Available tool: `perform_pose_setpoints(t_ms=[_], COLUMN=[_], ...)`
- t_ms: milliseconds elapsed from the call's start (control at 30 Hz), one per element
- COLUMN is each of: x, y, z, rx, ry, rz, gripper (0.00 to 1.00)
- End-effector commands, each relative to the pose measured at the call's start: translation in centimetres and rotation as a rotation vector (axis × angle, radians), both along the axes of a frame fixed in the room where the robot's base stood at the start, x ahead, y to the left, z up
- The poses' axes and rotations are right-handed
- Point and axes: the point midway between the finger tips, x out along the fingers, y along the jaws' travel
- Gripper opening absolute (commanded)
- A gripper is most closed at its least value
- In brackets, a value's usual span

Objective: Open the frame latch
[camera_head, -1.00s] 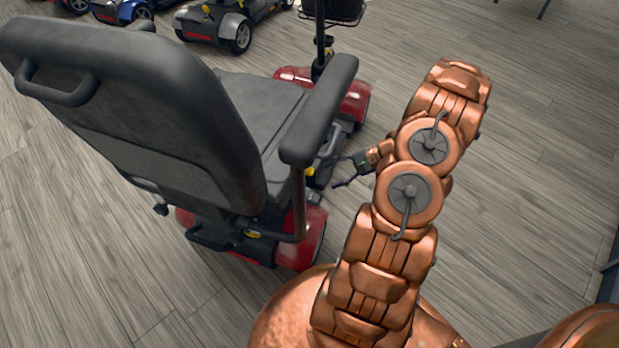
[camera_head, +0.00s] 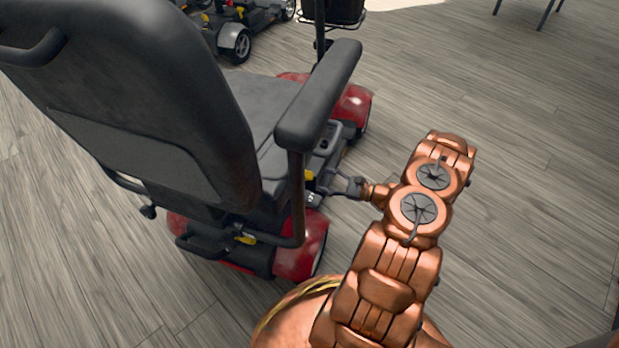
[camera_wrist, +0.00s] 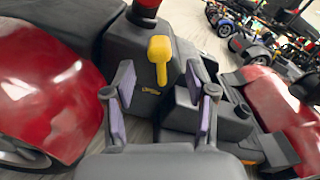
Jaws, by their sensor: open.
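The frame latch is a yellow lever (camera_wrist: 160,58) on the dark grey body of the red scooter. In the wrist view it stands upright at top centre, ahead of my gripper (camera_wrist: 160,108). The two purple-padded fingers are spread apart, one on either side of the lever's line, with nothing between them. In the head view my gripper (camera_head: 333,186) is at the scooter's side, below the armrest (camera_head: 318,98). A small patch of yellow (camera_head: 309,176) shows just left of the fingers there. Whether a finger touches the lever cannot be told.
The scooter's grey seat back (camera_head: 140,110) fills the left of the head view. Its red rear cover (camera_head: 302,248) lies below the armrest post. Other scooters (camera_head: 238,22) stand at the back. The floor (camera_head: 530,160) to the right is clear.

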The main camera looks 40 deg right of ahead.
Motion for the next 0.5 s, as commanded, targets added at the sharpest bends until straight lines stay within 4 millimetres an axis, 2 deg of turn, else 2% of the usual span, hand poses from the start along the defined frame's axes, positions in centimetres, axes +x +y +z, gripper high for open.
perform_pose_setpoints(t_ms=[300,500], x=[3.9,5.0], y=[2.4,3.2], z=[-0.2,-0.1], rx=[-0.004,-0.003], ry=[0.001,0.001], rz=[0.003,0.003], gripper=[0.56,0.56])
